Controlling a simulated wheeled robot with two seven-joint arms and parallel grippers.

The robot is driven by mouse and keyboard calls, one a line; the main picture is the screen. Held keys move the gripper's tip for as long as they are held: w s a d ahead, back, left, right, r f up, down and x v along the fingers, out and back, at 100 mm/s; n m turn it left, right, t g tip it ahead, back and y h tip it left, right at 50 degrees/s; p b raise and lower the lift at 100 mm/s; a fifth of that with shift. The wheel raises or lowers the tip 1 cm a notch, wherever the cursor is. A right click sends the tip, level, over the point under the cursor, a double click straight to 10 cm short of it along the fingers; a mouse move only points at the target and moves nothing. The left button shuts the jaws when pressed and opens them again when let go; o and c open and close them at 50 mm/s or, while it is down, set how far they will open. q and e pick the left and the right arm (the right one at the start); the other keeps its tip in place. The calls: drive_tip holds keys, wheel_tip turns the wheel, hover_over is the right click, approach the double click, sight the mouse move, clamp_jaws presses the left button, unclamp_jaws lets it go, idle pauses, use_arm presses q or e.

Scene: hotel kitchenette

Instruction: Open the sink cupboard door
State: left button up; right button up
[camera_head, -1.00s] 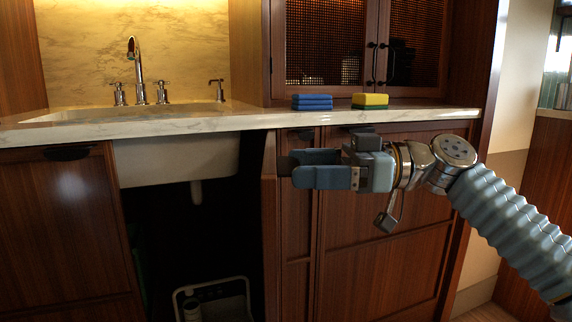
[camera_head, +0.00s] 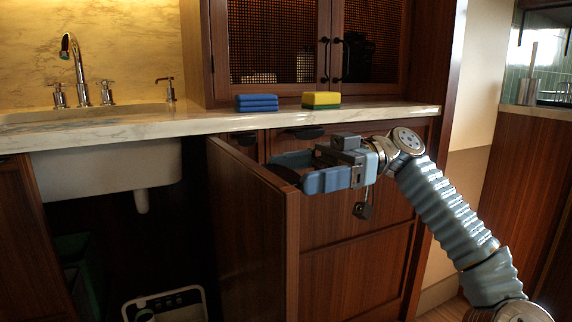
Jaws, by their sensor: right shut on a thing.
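The sink cupboard door (camera_head: 252,225) is a dark wooden panel below the counter. It stands swung out from the cabinet, with its inner face showing and its free edge towards me. My right gripper (camera_head: 290,172) is at the top of the door's free edge, on the outer side, shut on the dark door handle (camera_head: 284,176). The fingers and the door hide most of the handle. The sink cupboard's inside (camera_head: 150,235) is open to view under the white sink (camera_head: 105,168). My left gripper is not in view.
A white-rimmed bin (camera_head: 165,303) stands inside the cupboard, with a green thing (camera_head: 78,255) to its left. Closed drawers and panels are behind my right arm.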

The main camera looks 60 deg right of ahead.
drive_tip(key=shift+d+r, duration=0.1)
drive_tip(key=shift+d, duration=0.15)
drive_tip(key=o, duration=1.3)
drive_tip(key=shift+a, duration=0.1)
drive_tip(key=p+v, duration=0.3)
drive_tip(key=v, duration=1.1)
drive_tip(key=shift+p, duration=0.4)
